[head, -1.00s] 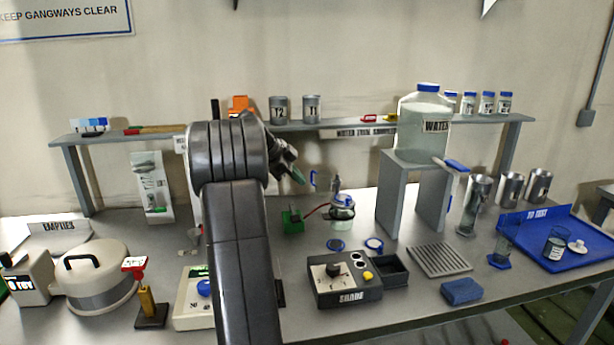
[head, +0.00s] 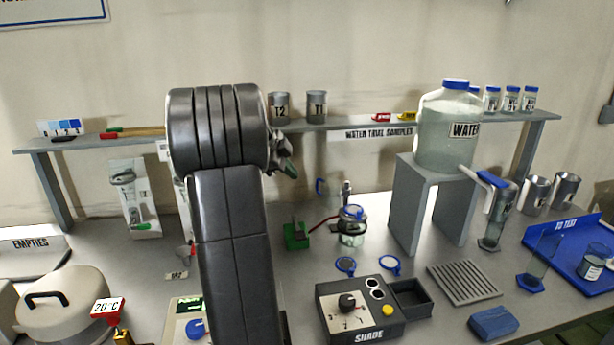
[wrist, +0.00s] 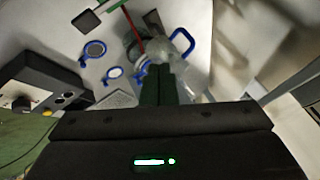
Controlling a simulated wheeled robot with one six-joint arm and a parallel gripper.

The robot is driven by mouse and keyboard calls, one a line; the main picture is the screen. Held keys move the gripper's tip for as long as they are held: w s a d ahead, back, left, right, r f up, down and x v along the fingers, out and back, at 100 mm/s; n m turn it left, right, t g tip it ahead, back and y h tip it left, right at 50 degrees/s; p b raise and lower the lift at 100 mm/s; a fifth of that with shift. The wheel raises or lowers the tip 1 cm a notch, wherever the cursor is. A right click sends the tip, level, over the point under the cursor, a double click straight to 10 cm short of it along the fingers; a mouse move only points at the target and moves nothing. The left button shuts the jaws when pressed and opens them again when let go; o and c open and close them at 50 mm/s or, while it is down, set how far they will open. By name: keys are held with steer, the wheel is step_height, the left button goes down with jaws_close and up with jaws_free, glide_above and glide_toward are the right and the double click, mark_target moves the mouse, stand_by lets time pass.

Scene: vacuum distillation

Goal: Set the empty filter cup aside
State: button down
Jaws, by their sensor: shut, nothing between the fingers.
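A clear vessel with a blue rim (head: 352,226) stands mid-bench with a red hose running to it. I cannot tell whether its upper part is the filter cup or whether it is empty. My gripper (head: 288,170) is up and to the left of the vessel, partly behind my own arm. In the wrist view my gripper (wrist: 158,70) has its dark fingers together and empty, pointing toward a blurred clear vessel (wrist: 178,42).
A green block (head: 296,236) is left of the vessel. Two blue-rimmed discs (head: 345,265) lie in front, then the SHADE box (head: 360,310). A grey stand (head: 405,210) with the water jug is at right, beyond it the TO TEST tray (head: 570,235). The EMPTIES area (head: 30,245) is far left.

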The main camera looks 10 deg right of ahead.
steer(key=w+d+f+p, duration=0.3)
steer(key=w+d+f, duration=0.3)
steer(key=d+f, duration=0.1)
steer(key=shift+d+f, duration=0.15)
steer(key=shift+f, duration=0.15)
stand_by(0.4)
steer(key=w+m+g+b, duration=0.1)
steer(key=w, duration=0.2)
steer(key=shift+d+m+b, duration=0.1)
steer(key=shift+m+b, duration=0.2)
steer(key=shift+b, duration=0.05)
stand_by(0.4)
